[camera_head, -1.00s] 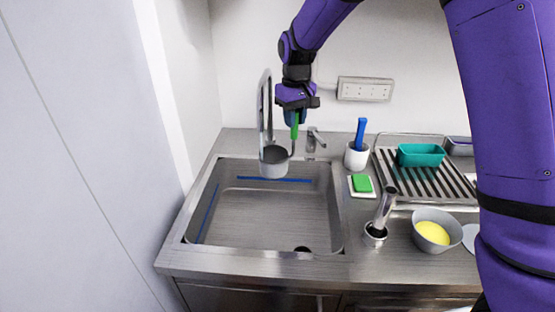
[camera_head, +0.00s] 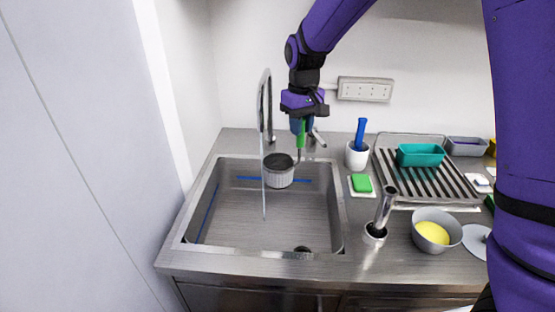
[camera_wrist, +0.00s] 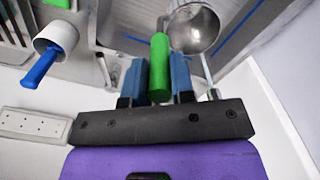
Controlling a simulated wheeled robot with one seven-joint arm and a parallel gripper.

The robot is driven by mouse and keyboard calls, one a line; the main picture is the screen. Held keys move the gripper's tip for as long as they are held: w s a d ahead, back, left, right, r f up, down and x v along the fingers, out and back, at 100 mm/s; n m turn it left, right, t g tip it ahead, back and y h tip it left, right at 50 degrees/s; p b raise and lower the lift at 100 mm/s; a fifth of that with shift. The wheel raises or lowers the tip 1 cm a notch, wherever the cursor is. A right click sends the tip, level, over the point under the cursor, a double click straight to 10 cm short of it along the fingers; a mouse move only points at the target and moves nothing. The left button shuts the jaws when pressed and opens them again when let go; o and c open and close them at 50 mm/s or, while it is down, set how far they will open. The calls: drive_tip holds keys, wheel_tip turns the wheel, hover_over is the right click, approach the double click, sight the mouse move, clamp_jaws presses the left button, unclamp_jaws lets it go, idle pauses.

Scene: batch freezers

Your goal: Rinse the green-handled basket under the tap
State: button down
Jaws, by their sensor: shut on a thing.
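The basket (camera_head: 279,176) is a small grey round cup with a green handle (camera_head: 300,138). My gripper (camera_head: 300,126) is shut on that handle and holds the basket over the back of the sink (camera_head: 230,222). The wrist view shows the green handle (camera_wrist: 160,62) between my blue fingers, with the basket (camera_wrist: 193,28) beyond. The tall curved tap (camera_head: 265,95) stands behind the sink. A thin stream of water (camera_head: 264,205) falls from it into the sink. In the head view the stream passes at the basket's left edge; I cannot tell whether it touches the basket.
Right of the sink are a white cup (camera_head: 356,157) with a blue-handled tool, a green sponge (camera_head: 362,184), an upright metal fitting (camera_head: 382,215) and a bowl with yellow contents (camera_head: 436,232). A teal tub (camera_head: 420,155) sits on the drying rack (camera_head: 392,172). A wall borders the left.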

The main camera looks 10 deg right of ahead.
drive_tip(key=shift+s+d, duration=0.25)
drive_tip(key=shift+s, duration=0.65)
drive_tip(key=shift+s+d, duration=0.25)
drive_tip(key=shift+s, duration=0.65)
drive_tip(key=shift+r, duration=0.1)
drive_tip(key=s+d+r, duration=0.1)
drive_tip(key=s+r, duration=0.3)
drive_tip(key=shift+s+d, duration=0.15)
drive_tip(key=shift+s, duration=0.25)
drive_tip(key=shift+f, duration=0.1)
idle(0.9)
